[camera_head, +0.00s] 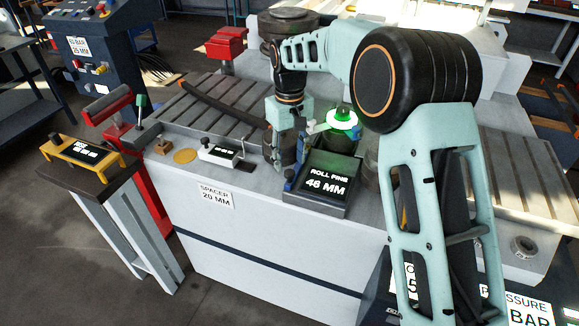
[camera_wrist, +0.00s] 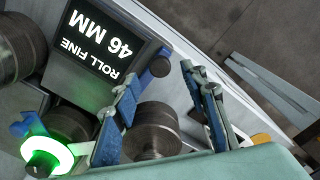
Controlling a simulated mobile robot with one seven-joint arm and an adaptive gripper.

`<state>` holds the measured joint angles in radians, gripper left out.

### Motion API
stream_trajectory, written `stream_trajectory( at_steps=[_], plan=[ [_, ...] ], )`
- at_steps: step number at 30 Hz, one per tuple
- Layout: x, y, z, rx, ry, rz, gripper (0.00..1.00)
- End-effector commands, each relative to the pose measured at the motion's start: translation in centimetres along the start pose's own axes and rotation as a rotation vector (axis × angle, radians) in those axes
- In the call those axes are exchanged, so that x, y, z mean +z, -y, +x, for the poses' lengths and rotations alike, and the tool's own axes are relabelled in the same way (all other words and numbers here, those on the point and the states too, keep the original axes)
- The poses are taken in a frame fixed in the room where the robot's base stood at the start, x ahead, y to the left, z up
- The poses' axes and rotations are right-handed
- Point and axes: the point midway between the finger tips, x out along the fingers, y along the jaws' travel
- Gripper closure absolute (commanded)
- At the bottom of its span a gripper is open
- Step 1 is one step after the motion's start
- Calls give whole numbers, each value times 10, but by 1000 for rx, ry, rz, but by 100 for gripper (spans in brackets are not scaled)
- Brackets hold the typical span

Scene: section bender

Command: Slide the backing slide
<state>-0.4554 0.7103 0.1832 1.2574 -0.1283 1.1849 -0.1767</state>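I cannot tell for certain which part is the backing slide. A pale block with a small screen and black knob (camera_head: 218,154) sits on the machine top, left of my gripper. My gripper (camera_head: 290,168) points down beside the black "ROLL FINE 46 MM" display box (camera_head: 320,183). In the wrist view its two blue-padded fingers (camera_wrist: 160,80) stand apart, with a dark round knob (camera_wrist: 159,66) by the box seen between the tips. A steel roller (camera_wrist: 152,132) shows behind, between the fingers. I see no contact with the knob. A glowing green ring (camera_head: 342,118) stands behind the box.
A yellow-framed gauge (camera_head: 82,152) rests on a side table at left. A red stand (camera_head: 145,165) and a control console (camera_head: 95,50) stand nearby.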

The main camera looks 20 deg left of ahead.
Motion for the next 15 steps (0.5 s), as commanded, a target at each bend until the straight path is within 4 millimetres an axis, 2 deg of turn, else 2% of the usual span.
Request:
stream_trajectory(
  at_steps=[3, 6, 15],
  plan=[
    [1, 0, 19, -1, 3, 0, 60],
    [0, 0, 28, 0, 1, 0, 60],
    [0, 0, 36, 0, 0, 1, 60]
  ],
)
